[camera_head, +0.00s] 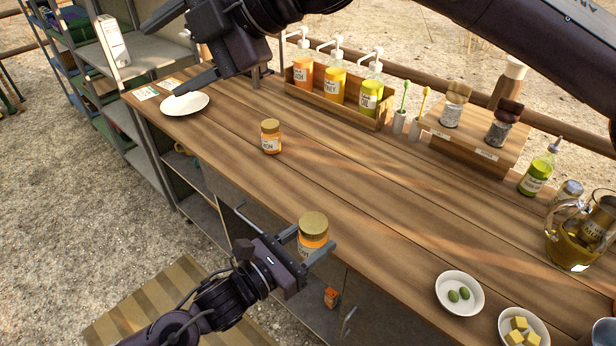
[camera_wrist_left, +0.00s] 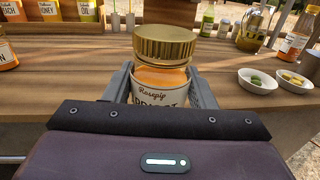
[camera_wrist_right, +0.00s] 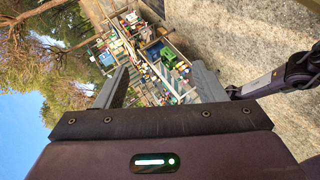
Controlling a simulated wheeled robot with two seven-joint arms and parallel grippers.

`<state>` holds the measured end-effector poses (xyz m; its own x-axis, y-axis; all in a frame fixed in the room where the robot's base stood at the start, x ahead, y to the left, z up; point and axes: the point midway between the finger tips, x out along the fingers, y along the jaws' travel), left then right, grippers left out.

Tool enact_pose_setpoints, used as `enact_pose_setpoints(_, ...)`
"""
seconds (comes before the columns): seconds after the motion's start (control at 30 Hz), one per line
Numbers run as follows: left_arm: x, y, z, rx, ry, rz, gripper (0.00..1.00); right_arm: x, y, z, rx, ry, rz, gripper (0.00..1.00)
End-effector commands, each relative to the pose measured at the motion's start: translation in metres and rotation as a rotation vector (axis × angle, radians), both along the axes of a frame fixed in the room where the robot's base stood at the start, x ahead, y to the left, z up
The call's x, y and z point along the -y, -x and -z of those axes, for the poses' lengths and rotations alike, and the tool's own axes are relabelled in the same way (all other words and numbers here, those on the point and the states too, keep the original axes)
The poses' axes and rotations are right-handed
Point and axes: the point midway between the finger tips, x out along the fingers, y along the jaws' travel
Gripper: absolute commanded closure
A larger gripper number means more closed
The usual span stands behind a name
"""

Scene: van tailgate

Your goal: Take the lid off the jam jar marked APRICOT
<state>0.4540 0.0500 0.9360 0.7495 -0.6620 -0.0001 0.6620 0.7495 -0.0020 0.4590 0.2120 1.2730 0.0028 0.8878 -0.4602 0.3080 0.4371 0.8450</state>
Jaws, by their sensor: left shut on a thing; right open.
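A jar (camera_head: 312,243) with orange contents and a gold lid (camera_head: 313,223) is upright at the table's front edge. In the left wrist view its cream label (camera_wrist_left: 158,97) reads "Rosepip", above large letters that look like APRICOT, partly cut off. The lid (camera_wrist_left: 165,45) sits on the jar. My left gripper (camera_head: 317,240) is shut around the jar's body, below the lid. My right gripper (camera_head: 170,52) is open and empty over the table's far left end, by the white plate; its fingers (camera_wrist_right: 160,85) are spread in the right wrist view.
Another gold-lidded jar (camera_head: 271,137), its label ending in "ON", stands mid-table. A rack of pump bottles (camera_head: 337,96) lines the back. A white plate (camera_head: 186,104) is at left. Bowls of olives (camera_head: 459,306) and cubes (camera_head: 523,338) and a jug (camera_head: 567,252) are at right. The centre is clear.

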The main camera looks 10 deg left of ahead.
Motion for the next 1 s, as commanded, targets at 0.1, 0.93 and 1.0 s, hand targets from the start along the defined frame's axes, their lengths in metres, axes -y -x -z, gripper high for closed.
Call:
enact_pose_setpoints(0.1,0.0,0.0,-0.001,0.002,0.002,0.0,1.0,0.005,0.01,0.058,-0.016,0.228,-0.016,0.36)
enact_pose_setpoints(0.93,0.0,0.0,-0.001,0.002,0.002,0.0,1.0,0.158,-0.002,0.214,-0.155,1.095,0.243,0.36)
enact_pose_setpoints(1.0,0.0,0.0,-0.001,0.002,0.002,0.0,1.0,0.158,-0.002,0.226,-0.155,1.095,0.243,0.36)
